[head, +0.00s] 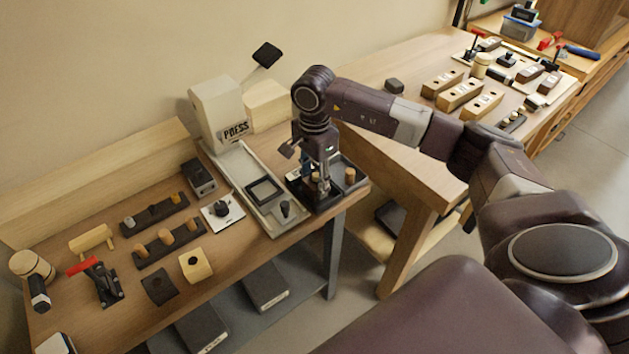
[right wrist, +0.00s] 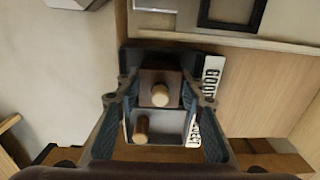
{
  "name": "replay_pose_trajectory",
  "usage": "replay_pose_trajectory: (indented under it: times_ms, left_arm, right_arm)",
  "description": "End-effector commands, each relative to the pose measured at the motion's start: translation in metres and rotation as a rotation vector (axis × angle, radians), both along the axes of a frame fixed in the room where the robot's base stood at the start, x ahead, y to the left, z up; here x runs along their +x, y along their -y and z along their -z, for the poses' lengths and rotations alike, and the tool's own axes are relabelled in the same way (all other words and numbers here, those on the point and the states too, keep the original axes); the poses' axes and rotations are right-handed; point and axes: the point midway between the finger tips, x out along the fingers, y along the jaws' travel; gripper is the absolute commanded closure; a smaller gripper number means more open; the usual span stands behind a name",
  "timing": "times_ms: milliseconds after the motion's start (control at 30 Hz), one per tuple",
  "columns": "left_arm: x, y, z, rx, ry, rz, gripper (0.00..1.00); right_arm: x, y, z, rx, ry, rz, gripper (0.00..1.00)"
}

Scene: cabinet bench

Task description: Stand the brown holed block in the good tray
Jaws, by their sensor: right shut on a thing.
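My right gripper (head: 321,190) reaches down over the black tray by the bench's right end. In the right wrist view my right gripper (right wrist: 162,95) is closed around the brown holed block (right wrist: 150,78), with a round light-wood peg end showing at its middle. The block is over or in the compartment beside the white GOOD label (right wrist: 212,76); I cannot tell whether it touches the floor. A second wooden peg stands in the neighbouring compartment (right wrist: 141,128), beside another, partly hidden label. That peg also shows in the head view (head: 350,175). My left gripper is not in view.
The press (head: 218,110) and its long pale base plate stand left of the tray. Several blocks, a red-handled clamp (head: 95,280) and pegged racks fill the bench's left part. A second bench (head: 400,65) with wooden blocks stands behind right.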

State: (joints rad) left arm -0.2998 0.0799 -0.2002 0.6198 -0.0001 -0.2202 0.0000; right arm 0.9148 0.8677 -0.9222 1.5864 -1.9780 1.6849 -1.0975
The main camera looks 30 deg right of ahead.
Motion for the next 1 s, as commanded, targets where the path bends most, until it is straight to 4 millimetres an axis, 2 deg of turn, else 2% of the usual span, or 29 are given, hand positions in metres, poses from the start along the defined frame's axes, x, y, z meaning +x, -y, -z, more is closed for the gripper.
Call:
replay_pose_trajectory:
  times_ms: [933,967,1000]
  left_arm:
    - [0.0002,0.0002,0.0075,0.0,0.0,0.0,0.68]
    - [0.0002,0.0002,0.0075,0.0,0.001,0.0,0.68]
    - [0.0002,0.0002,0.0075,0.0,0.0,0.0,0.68]
  right_arm:
    - [-0.0004,-0.0002,0.0073,0.0,-0.001,0.0,0.89]
    - [-0.0004,-0.0002,0.0073,0.0,-0.001,0.0,0.61]
    - [-0.0004,-0.0003,0.0073,0.0,-0.001,0.0,0.57]
